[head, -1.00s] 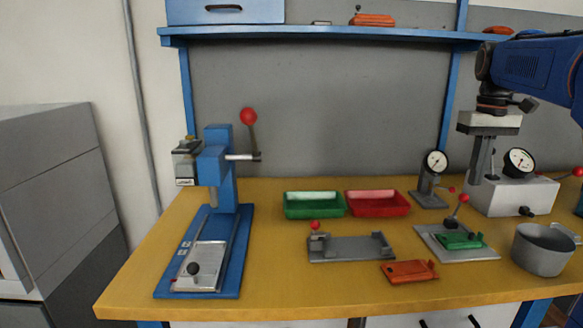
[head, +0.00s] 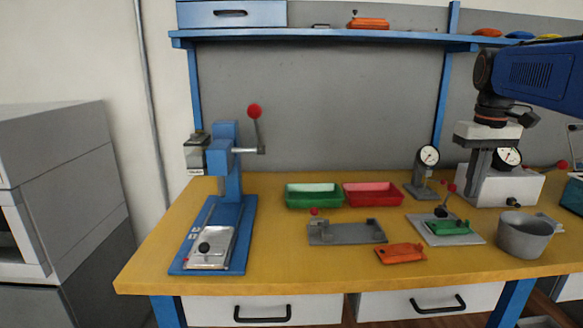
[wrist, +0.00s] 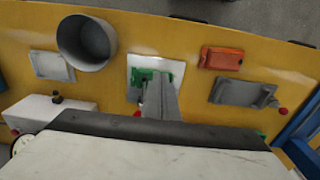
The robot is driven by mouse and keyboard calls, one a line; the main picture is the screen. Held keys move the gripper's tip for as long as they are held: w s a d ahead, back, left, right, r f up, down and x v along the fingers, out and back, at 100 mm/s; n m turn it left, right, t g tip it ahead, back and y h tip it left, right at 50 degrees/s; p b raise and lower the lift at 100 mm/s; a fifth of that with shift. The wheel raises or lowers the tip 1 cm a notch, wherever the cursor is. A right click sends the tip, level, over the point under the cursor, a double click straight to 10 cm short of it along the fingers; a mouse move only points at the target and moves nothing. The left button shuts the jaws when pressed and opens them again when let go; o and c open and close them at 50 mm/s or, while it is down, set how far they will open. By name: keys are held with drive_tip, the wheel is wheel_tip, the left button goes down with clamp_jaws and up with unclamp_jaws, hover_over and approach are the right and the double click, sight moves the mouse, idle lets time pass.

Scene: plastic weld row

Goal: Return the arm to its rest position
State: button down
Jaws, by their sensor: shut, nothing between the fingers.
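My gripper (head: 477,172) hangs from my blue arm at the right of the head view, above the back right of the bench. Its fingers are together and empty, pointing down. In the wrist view my fingers (wrist: 160,98) reach toward the green part (head: 449,228) on its light plate (head: 474,238). They overlap that part in the picture; the height between them cannot be told. The green part also shows in the wrist view (wrist: 146,76).
A grey pot (head: 524,238), a dial gauge (head: 427,157) and a white box with a dial (head: 512,188) stand near my gripper. An orange part (head: 400,253), a grey fixture (head: 345,232), green and red trays (head: 313,203) and a blue press (head: 225,190) stand further left. A shelf (head: 320,36) runs above.

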drive_tip(key=s+a+f+t, duration=0.2)
drive_tip(key=s+a+f, duration=0.4)
drive_tip(key=s+f, duration=0.5)
drive_tip(key=s+a+f+t, duration=0.2)
drive_tip(key=s+a+f, duration=0.5)
drive_tip(key=s+f, duration=0.3)
drive_tip(key=shift+s+f, duration=0.35)
drive_tip(key=shift+s, duration=0.05)
